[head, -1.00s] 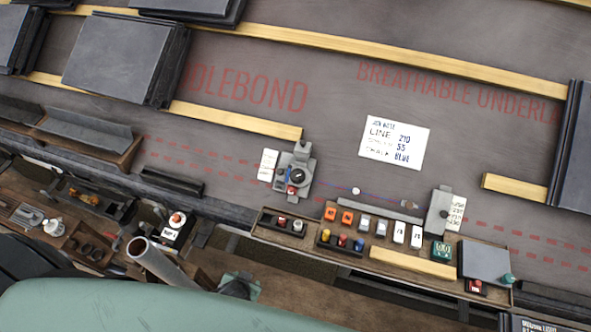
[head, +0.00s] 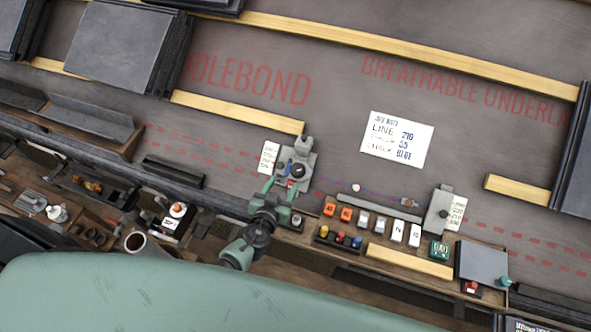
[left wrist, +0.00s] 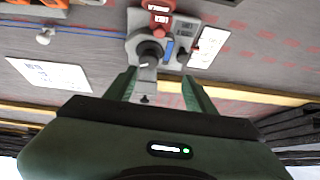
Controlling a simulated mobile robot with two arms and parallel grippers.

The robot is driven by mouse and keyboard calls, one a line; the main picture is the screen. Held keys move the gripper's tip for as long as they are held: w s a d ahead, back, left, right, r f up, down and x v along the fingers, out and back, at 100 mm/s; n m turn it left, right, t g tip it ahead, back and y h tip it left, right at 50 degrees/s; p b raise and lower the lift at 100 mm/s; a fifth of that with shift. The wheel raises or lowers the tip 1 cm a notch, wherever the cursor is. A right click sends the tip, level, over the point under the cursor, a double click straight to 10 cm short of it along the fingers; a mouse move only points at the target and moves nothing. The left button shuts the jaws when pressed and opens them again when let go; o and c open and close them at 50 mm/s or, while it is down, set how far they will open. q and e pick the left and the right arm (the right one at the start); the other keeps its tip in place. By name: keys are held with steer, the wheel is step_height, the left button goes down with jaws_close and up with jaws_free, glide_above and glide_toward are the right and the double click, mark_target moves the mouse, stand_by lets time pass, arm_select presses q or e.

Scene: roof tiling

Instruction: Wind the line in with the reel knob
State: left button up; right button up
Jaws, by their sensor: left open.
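The reel unit (head: 306,157) is a grey block with a dark round reel (head: 297,170) on it, standing on the grey underlay. In the left wrist view the reel (left wrist: 150,50) shows close, with a small pale piece at its lower edge that may be the knob. A thin blue line (head: 330,195) runs right from the unit towards a grey end block (head: 439,208). My left gripper (head: 281,187) is open at the near side of the reel; its green fingers (left wrist: 160,80) point at it with nothing between them. I cannot tell whether they touch it. My right gripper is out of view.
A white job note (head: 397,140) lies behind the line. A small white ball (head: 356,187) is by the line. A wooden shelf (head: 335,249) in front holds several coloured blocks. A yellow batten (head: 240,112) lies left of the reel unit. Dark slates (head: 125,45) are stacked at upper left.

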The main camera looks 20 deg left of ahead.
mark_target(296, 172)
arm_select(q)
steer(key=shift+h, duration=0.5)
steer(key=x, duration=0.2)
steer(key=d+b+x, duration=0.1)
steer(key=x, duration=0.5)
steer(key=shift+w+d+b, duration=0.15)
steer(key=shift+d+b, duration=0.05)
steer(key=shift+b, duration=0.1)
